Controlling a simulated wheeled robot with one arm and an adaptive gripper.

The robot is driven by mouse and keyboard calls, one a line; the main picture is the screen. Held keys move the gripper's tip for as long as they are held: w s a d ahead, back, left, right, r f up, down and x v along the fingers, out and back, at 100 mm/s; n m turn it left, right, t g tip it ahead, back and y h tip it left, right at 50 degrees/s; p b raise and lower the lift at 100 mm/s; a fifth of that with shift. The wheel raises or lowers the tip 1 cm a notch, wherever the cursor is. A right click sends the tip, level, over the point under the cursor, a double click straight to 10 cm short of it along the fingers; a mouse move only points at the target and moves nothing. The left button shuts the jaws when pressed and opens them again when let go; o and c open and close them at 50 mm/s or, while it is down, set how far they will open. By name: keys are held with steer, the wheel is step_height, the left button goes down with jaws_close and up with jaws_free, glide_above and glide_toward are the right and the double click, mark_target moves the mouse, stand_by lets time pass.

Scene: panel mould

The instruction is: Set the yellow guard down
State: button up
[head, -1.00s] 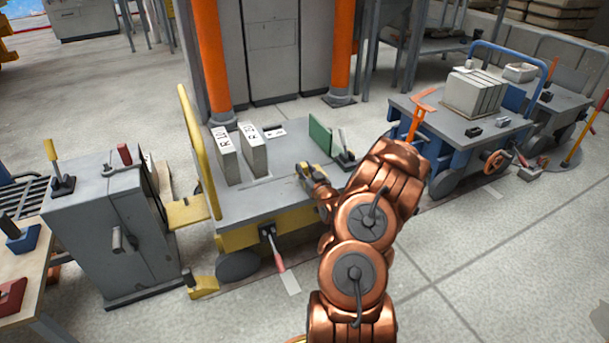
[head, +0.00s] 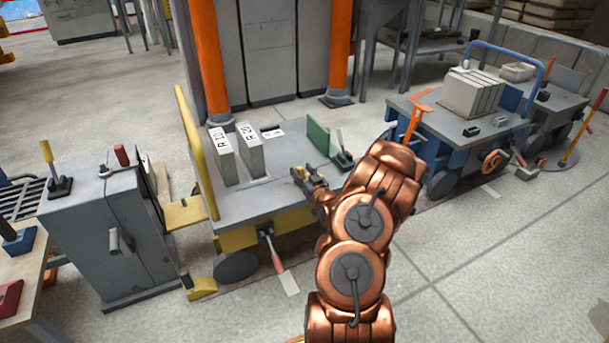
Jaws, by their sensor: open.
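A small yellow piece (head: 299,173), which looks like the yellow guard, is at the front right of the grey cart top (head: 235,205). My gripper (head: 305,178) is open right beside it, low over the cart's front edge. The piece is tiny and partly covered by the dark fingers. I cannot tell whether they touch it or whether it rests fully on the cart. My copper arm reaches in from the lower right and covers the cart's right front corner.
Two grey blocks (head: 221,155) with printed labels stand on the cart top. A green plate (head: 318,137) and a black lever (head: 342,152) stand at its right. A tall yellow bar (head: 196,150) rises at its left edge. The front middle of the top is clear.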

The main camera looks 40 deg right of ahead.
steer(key=shift+r, duration=0.15)
steer(key=p+v, duration=0.3)
steer(key=v, duration=0.9)
steer(key=w+a+f+n+g+y, duration=0.1)
steer(key=w+a+n+g+y, duration=0.35)
steer(key=a, duration=0.25)
steer(key=s+a+r+g, duration=0.1)
steer(key=a+r+g, duration=0.1)
steer(key=a+g, duration=0.45)
steer(key=s+a+r+g, duration=0.4)
steer(key=s+a+r, duration=0.4)
steer(key=s+a, duration=0.5)
steer(key=s+a+r+g+y, duration=0.1)
steer(key=s+a+r+g, duration=0.4)
steer(key=s+a, duration=0.9)
steer(key=s+r, duration=0.3)
steer(key=s, duration=0.1)
steer(key=shift+s+r+g, duration=0.25)
steer(key=shift+s+g, duration=0.05)
steer(key=shift+s, duration=0.1)
steer(key=shift+m+y, duration=0.25)
